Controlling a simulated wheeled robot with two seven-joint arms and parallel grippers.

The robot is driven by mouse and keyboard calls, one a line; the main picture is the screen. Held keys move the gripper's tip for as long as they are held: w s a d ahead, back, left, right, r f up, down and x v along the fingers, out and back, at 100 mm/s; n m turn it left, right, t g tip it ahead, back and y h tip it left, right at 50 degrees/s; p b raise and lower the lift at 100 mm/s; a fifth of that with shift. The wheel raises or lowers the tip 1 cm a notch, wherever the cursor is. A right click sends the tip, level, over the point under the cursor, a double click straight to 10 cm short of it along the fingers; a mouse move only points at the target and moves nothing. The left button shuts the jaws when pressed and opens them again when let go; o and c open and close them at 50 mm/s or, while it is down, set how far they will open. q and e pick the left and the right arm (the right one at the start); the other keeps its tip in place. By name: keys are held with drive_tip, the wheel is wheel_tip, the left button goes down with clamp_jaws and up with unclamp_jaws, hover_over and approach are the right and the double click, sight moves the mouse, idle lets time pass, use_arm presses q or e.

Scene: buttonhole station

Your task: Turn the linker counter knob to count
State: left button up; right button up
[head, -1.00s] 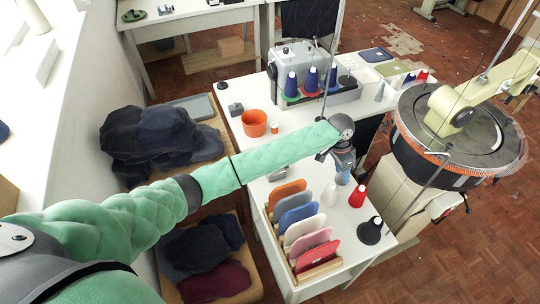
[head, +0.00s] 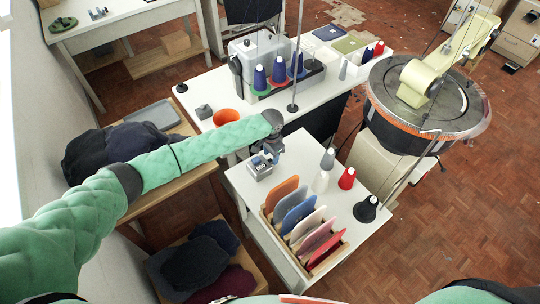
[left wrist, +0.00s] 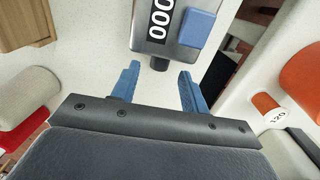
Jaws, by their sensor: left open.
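The linker counter is a small grey metal box (head: 259,171) on the white table in the head view, partly hidden by my left gripper (head: 266,158). In the left wrist view the counter (left wrist: 145,38) shows a black display reading 000 and a blue block on its face. A dark round knob (left wrist: 160,64) sticks out from its near edge. My left gripper (left wrist: 158,84) is open, with one blue finger on each side of the knob's line. The knob sits just beyond and between the fingertips; I see no contact. My right gripper is out of view.
A rack of coloured panels (head: 302,222) stands in front of the counter. Thread cones, such as a red one (head: 347,178), stand to the right. An orange bowl (head: 226,117) is behind my arm. The round dial machine (head: 428,100) is further right.

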sight(270, 162)
use_arm(q)
drive_tip(key=shift+f+p, duration=0.35)
drive_tip(key=shift+f, duration=0.95)
drive_tip(key=shift+c, duration=0.5)
clamp_jaws()
drive_tip(key=shift+d+t, duration=0.15)
drive_tip(key=shift+t, duration=0.15)
drive_tip(key=shift+s+d+t+y, duration=0.1)
drive_tip(key=shift+s+t+y, duration=0.1)
drive_tip(key=shift+t+y, duration=0.55)
drive_tip(key=shift+s+d+f+t+y, duration=0.15)
drive_tip(key=shift+t+y, duration=0.45)
drive_tip(key=shift+t, duration=0.3)
drive_tip(key=shift+s+t+y, duration=0.1)
drive_tip(key=shift+t+y, duration=0.45)
drive_tip(key=shift+t, duration=0.3)
drive_tip(key=shift+b, duration=0.3)
